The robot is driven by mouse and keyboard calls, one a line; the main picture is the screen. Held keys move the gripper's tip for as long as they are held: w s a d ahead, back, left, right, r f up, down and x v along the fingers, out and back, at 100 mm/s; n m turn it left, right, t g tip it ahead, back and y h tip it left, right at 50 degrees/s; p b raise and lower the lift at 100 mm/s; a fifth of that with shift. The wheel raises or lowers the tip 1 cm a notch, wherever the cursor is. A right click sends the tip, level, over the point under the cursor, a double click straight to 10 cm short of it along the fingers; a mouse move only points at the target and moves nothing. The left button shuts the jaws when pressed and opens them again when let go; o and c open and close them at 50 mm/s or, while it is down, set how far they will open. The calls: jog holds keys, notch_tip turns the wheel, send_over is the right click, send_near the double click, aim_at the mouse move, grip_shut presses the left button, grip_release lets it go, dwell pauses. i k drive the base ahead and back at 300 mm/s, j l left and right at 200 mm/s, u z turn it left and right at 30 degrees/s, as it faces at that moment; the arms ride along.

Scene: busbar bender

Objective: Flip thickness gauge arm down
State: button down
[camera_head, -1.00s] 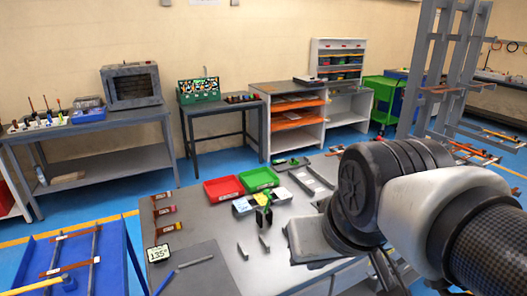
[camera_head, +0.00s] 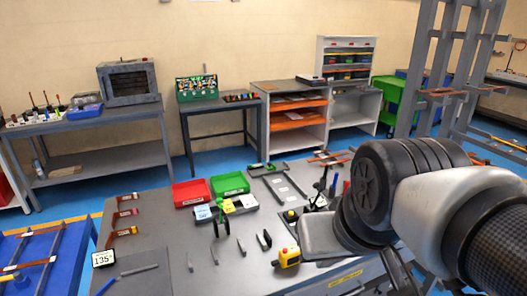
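I cannot tell for sure which part is the thickness gauge arm. A dark upright piece (camera_head: 220,228) stands on the grey bench, in front of small coloured containers. Slim dark upright parts (camera_head: 320,187) stand further right, partly behind my arm. Several small thin upright pieces (camera_head: 214,255) and a dark bracket (camera_head: 264,240) stand in a row in front. My arm reaches in from the right. Its grey end block is over the bench's right part, right of the bracket and yellow device. My gripper's fingers cannot be made out.
A yellow device (camera_head: 288,257) sits beside my arm's end. Red (camera_head: 191,193) and green (camera_head: 230,185) bins stand at the back of the bench (camera_head: 165,245). A 135° display (camera_head: 104,259) is at the front left. A blue trolley (camera_head: 75,255) stands left; grey posts rise at the right.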

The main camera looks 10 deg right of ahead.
aim_at(316, 186)
jog(key=i+l, duration=0.1)
jog(key=l, duration=0.95)
jog(key=i+l, duration=0.15)
jog(key=l, duration=0.35)
jog(key=i, duration=0.5)
